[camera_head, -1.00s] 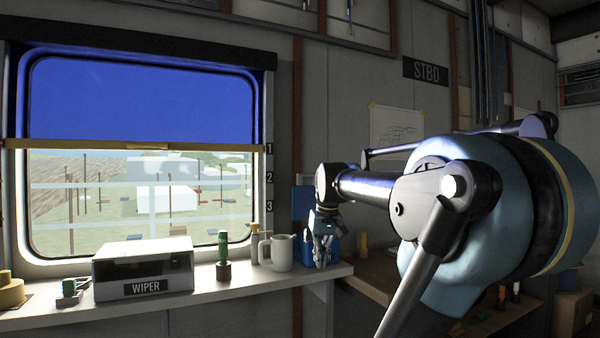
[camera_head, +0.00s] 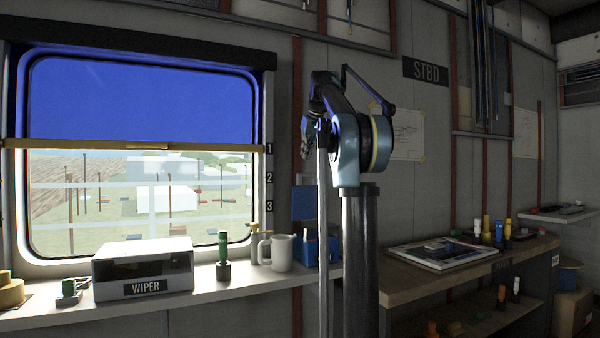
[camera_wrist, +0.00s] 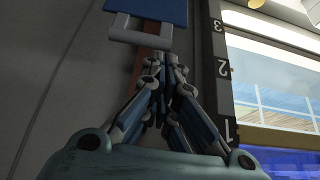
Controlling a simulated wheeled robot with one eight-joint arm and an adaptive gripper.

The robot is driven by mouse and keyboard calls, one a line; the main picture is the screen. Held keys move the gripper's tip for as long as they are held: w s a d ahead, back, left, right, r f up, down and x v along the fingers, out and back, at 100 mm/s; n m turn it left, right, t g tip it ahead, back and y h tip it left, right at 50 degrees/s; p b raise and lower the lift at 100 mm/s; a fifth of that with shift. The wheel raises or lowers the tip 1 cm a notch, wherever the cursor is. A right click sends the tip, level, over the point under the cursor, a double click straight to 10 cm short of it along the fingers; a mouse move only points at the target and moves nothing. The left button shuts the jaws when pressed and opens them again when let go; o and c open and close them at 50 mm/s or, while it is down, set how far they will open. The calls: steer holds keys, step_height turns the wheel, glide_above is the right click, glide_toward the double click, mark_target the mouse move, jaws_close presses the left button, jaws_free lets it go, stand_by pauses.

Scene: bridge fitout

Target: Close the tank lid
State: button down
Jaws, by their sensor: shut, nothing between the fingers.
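The blue tank (camera_head: 322,246) stands on the shelf at the right of the window, just right of a white mug. Its blue lid (camera_head: 304,203) stands upright, raised open at the tank's back left. In the wrist view the lid (camera_wrist: 150,8) shows at the top, with a pale grey bar (camera_wrist: 140,30) along its edge. My gripper (camera_head: 306,152) is above the lid and apart from it, in front of the wall. In the wrist view its fingers (camera_wrist: 166,62) are together and hold nothing. My arm's upright part hides the area right of the tank.
A white mug (camera_head: 282,253), a small bottle (camera_head: 260,246), a green-handled tool (camera_head: 223,258) and the WIPER box (camera_head: 143,270) stand along the shelf. A wooden bench (camera_head: 470,268) with a framed panel (camera_head: 446,253) is at the right.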

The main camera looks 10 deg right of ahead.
steer(key=w+f, duration=0.2)
steer(key=w+a+f, duration=0.1)
steer(key=w+f, duration=0.1)
steer(key=w, duration=0.1)
steer(key=w+f, duration=0.2)
steer(key=shift+w+a+f, duration=0.25)
steer(key=shift+w, duration=0.05)
steer(key=shift+s, duration=0.2)
stand_by(0.5)
